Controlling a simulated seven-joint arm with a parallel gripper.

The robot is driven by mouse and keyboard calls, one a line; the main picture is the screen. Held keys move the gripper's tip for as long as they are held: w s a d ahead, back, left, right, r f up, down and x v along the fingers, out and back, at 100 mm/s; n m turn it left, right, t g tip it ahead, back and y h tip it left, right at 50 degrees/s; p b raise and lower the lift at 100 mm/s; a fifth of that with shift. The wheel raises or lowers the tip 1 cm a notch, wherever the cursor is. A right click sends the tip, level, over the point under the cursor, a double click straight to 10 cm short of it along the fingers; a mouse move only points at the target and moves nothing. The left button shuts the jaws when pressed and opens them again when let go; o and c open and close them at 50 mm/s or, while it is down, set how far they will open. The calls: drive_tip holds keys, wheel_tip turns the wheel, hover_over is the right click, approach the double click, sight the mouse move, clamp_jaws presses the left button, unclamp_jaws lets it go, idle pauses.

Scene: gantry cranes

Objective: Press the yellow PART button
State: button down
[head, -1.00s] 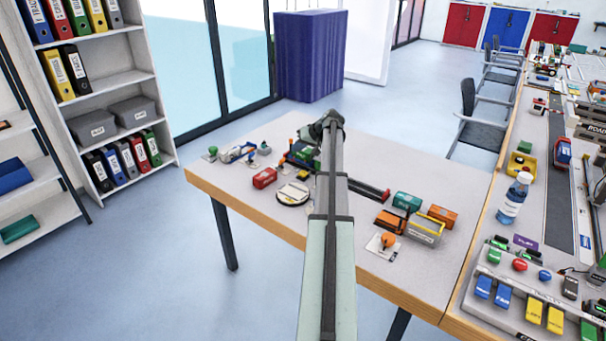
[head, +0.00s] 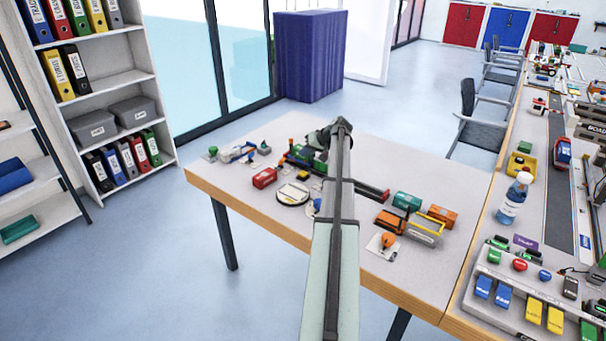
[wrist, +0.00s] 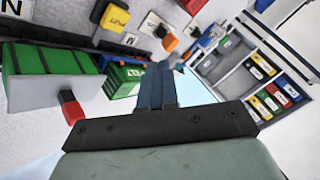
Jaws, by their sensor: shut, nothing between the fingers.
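A yellow button (wrist: 115,18) on a dark base shows at the top left of the wrist view, with small lettering that I cannot read surely. A small yellow piece on a dark base (head: 304,177) on the near table looks like the same button. My gripper (wrist: 157,68) is shut and empty in the wrist view, its fingertips apart from the yellow button, which lies up and to the left of them. In the head view my arm hides part of the table, and the fingertips are hard to make out.
A control panel (head: 500,262) with several coloured buttons stands at right.

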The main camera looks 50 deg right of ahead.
sight(305, 173)
drive_tip(key=shift+f, duration=3)
drive_tip(key=shift+f, duration=0.25)
drive_tip(key=shift+f, duration=0.2)
drive_tip(key=shift+f, duration=0.55)
idle(0.8)
drive_tip(key=shift+r, duration=1)
drive_tip(key=shift+r, duration=2.5)
